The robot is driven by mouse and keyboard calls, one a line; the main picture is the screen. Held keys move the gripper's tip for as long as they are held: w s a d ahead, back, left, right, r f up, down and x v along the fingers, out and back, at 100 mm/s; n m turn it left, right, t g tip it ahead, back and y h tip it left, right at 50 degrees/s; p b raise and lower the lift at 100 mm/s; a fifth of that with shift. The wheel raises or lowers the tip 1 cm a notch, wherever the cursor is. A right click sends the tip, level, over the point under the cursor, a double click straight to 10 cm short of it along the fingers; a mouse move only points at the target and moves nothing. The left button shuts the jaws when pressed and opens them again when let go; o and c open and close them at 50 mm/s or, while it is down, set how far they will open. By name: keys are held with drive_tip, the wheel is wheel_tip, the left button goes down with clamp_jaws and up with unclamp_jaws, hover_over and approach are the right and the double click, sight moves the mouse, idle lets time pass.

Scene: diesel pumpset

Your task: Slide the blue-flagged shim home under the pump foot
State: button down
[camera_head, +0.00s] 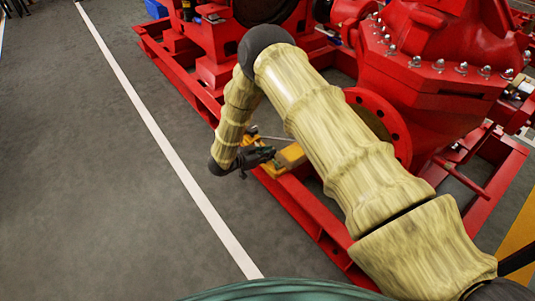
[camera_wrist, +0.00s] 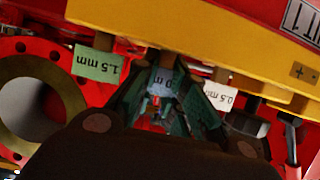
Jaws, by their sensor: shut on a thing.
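In the wrist view, the blue flag (camera_wrist: 161,80) of a shim sits between the fingertips of my gripper (camera_wrist: 165,82), which is shut on it. Its lettering is partly covered by the fingers. The flag hangs at the edge of a yellow holder (camera_wrist: 215,38). In the head view, my gripper (camera_head: 268,155) is beside the yellow holder (camera_head: 291,157) at the red base frame. The shim cannot be made out there. The red pump (camera_head: 425,60) stands to the right; I cannot pick out the pump foot, with my arm across part of the view.
A green flag marked 1.5 mm (camera_wrist: 97,64) hangs left of my gripper in the wrist view, and a white flag marked 0.5 mm (camera_wrist: 219,96) hangs close on the right. The red base frame (camera_head: 305,210) runs below the pump. The grey floor (camera_head: 90,190) at left is clear.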

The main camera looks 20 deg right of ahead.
drive_tip(key=d, duration=0.2)
drive_tip(key=w+d+p, duration=0.1)
drive_tip(key=d, duration=0.1)
drive_tip(key=shift+w, duration=0.2)
drive_tip(key=shift+w+d, duration=0.2)
drive_tip(key=shift+d, duration=0.05)
drive_tip(key=c, duration=1.4)
unclamp_jaws()
drive_tip(key=shift+d, duration=0.1)
drive_tip(key=shift+c, duration=0.2)
drive_tip(key=v, duration=1.2)
drive_tip(key=shift+f, duration=0.1)
